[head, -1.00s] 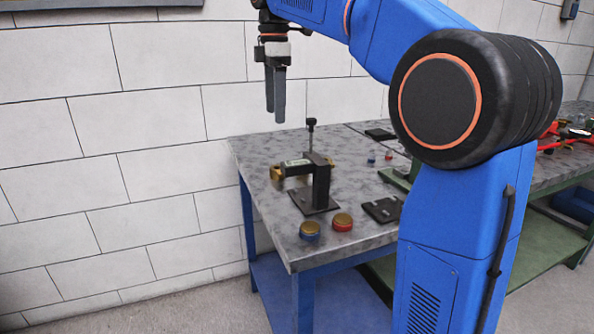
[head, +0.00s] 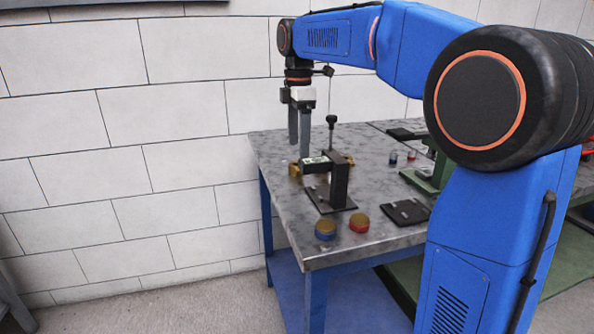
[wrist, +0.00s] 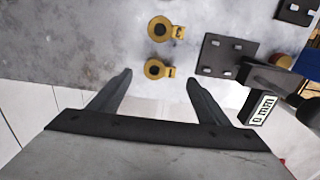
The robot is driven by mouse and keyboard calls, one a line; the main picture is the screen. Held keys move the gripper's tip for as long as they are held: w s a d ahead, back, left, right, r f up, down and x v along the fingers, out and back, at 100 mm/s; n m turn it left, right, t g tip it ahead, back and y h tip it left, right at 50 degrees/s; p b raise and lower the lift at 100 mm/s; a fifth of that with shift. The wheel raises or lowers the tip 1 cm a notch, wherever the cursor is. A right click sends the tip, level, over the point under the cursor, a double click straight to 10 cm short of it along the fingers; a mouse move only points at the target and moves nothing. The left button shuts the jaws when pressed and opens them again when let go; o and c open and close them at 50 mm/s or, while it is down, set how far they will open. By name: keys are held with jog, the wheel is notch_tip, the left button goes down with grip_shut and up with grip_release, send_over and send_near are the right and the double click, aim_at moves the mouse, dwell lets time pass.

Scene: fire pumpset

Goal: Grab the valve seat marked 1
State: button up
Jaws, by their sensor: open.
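My gripper (head: 299,135) is open and empty, fingers pointing down, at the back left of the table beside the black fixture. In the wrist view, my gripper (wrist: 158,77) has its two fingers spread apart. A yellow ring-shaped part with a small tab (wrist: 155,69) appears between and just beyond the fingertips. A second similar yellow part (wrist: 158,29) lies farther up the picture. I cannot read a number on either, so I cannot tell which valve seat is marked 1. In the head view, brass-coloured pieces (head: 295,170) show partly behind the fixture.
The black fixture (head: 340,182) with a tall knob stands close to my gripper; its label reads 0 mm in the wrist view (wrist: 262,108). Blue (head: 325,230) and red (head: 359,224) brass-topped pieces stand at the front. A black plate (head: 405,212) lies right. A wall stands behind.

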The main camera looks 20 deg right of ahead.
aim_at(294, 171)
jog(key=shift+s+a+f, duration=0.1)
jog(key=shift+a+f, duration=0.05)
jog(key=shift+f, duration=2.8)
jog(key=c, duration=1.3)
